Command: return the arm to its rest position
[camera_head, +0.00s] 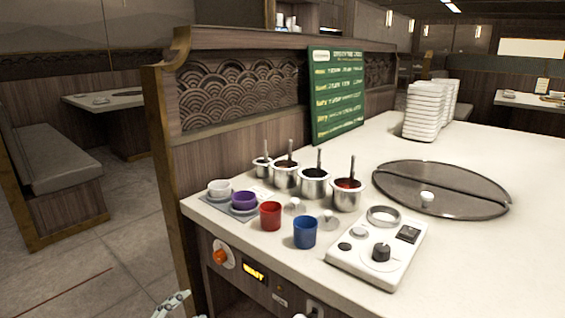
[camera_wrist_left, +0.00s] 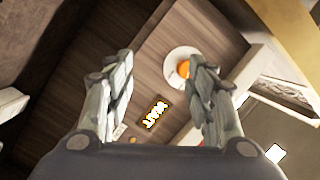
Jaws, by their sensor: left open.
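My left gripper (camera_wrist_left: 158,60) is open in the left wrist view, its two fingers apart with nothing between them. Beyond the fingers are the counter's wooden front panel, a round orange knob (camera_wrist_left: 183,69) and a lit display (camera_wrist_left: 156,114). In the head view only a small part of the left gripper (camera_head: 172,305) shows at the bottom edge, below the counter top and in front of its left end. The rest of the left arm is out of view. My right gripper is not in view.
The white counter (camera_head: 400,150) holds a red cup (camera_head: 270,215), a blue cup (camera_head: 305,232), several metal sauce pots (camera_head: 314,184), a control box (camera_head: 354,262) and stacked white dishes (camera_head: 424,110). A wooden partition (camera_head: 170,165) stands at its left end. Open floor (camera_head: 90,265) lies left.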

